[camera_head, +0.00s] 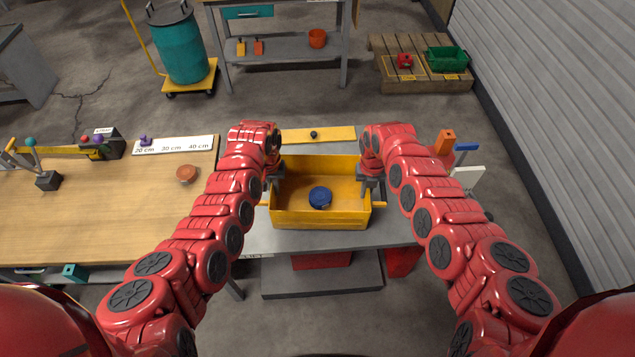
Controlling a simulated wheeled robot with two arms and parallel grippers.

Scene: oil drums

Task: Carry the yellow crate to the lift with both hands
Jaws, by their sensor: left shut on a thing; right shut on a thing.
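The yellow crate (318,219) is in the middle of the camera_head view, upright and level. It holds a round blue thing (320,197). My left gripper (272,188) is shut at the crate's left side, and my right gripper (369,187) is shut at its right side. The fingertips are partly hidden by my wrists and the crate's walls. The crate is over the grey top (376,239) of a stand with red parts below, which looks like the lift. I cannot tell whether the crate touches this top.
A wooden table (100,215) stands close on the left, with a small orange disc (187,174) on it. A yellow strip (325,134) with a dark knob lies behind the crate. A teal drum (180,48) on a yellow trolley and a pallet (395,72) stand farther back.

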